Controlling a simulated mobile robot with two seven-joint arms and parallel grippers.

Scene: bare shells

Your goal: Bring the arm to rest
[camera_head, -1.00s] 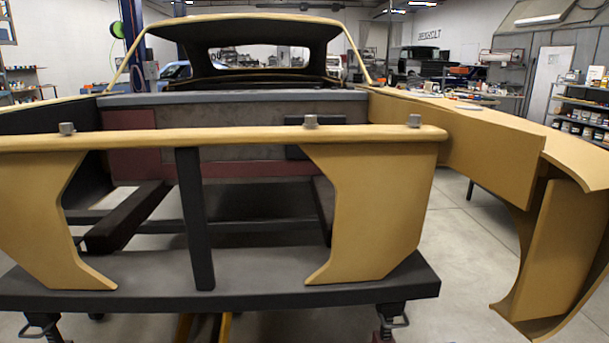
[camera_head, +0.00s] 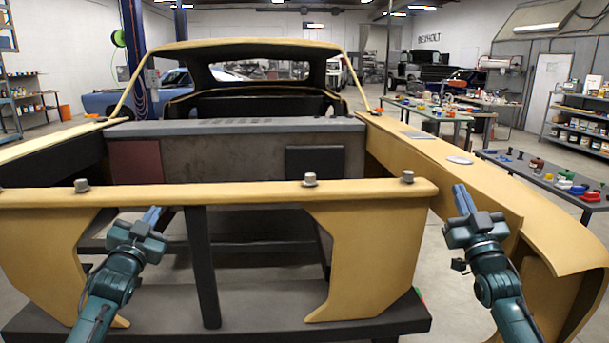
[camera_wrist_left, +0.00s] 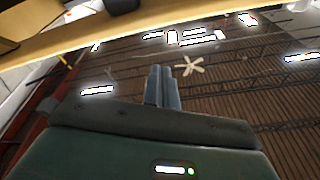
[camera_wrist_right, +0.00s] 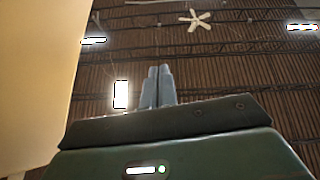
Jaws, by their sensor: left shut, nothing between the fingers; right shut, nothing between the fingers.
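My left gripper (camera_head: 151,216) is shut and empty, in front of the left part of the tan front panel of the car shell. In the left wrist view its two fingers (camera_wrist_left: 163,86) are together and point up toward the ceiling. My right gripper (camera_head: 463,198) is shut and empty, in front of the tan right fender. In the right wrist view its fingers (camera_wrist_right: 158,86) are together, also pointing up, with nothing between them. Both arms come up from the bottom of the head view, and both grippers appear apart from the shell.
The bare car shell fills the middle, with a tan front crossbar (camera_head: 240,193) carrying several grey bolts and a tan fender (camera_head: 470,180) at right. A dark bench (camera_head: 545,180) with coloured items stands at right. A blue lift post (camera_head: 133,60) stands at back left.

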